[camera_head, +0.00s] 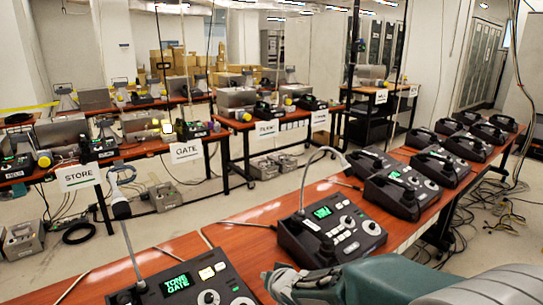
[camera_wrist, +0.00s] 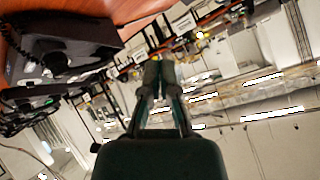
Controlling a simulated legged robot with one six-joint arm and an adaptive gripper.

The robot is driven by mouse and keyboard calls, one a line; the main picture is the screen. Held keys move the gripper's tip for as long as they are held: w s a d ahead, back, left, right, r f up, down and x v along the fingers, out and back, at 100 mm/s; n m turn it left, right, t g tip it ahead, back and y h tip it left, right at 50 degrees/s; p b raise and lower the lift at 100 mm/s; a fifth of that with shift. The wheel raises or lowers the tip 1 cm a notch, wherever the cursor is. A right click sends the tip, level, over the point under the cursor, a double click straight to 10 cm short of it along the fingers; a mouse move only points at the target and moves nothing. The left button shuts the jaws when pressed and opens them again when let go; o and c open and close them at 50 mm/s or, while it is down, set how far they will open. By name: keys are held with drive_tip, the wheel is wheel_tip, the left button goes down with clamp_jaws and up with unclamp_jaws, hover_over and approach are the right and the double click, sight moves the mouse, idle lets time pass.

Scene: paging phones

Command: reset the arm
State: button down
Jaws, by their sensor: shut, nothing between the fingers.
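My gripper (camera_wrist: 152,75) shows in the wrist view with its two dark fingers together and nothing between them. It points out over the room, apart from any object. The wrist picture is rolled over, with a wooden table (camera_wrist: 82,10) and a black phone unit (camera_wrist: 62,48) at its upper left. In the head view, part of my arm, teal and grey, crosses the bottom right in front of the near table (camera_head: 240,233); I cannot make out the fingers there.
A paging console (camera_head: 330,232) with a gooseneck microphone and another reading "TONE GATE" (camera_head: 185,285) stand on the near table. Several phone units line its right part. Cables lie on the floor.

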drive_tip(key=s+d+r+h, duration=0.3)
drive_tip(key=s+d+r, duration=0.15)
drive_tip(key=d, duration=0.35)
drive_tip(key=s+d+r+g, duration=0.1)
drive_tip(key=s+d, duration=0.2)
drive_tip(key=s, duration=0.3)
drive_tip(key=s+d+r+g+h, duration=0.1)
drive_tip(key=s+d+r, duration=0.1)
drive_tip(key=s, duration=0.5)
drive_tip(key=s+d+r+g, duration=0.2)
drive_tip(key=s+d, duration=0.1)
drive_tip(key=s, duration=0.4)
drive_tip(key=shift+s+d+n+h, duration=0.25)
drive_tip(key=shift+d+n+h, duration=0.05)
drive_tip(key=shift+h, duration=0.1)
drive_tip(key=shift+r, duration=0.1)
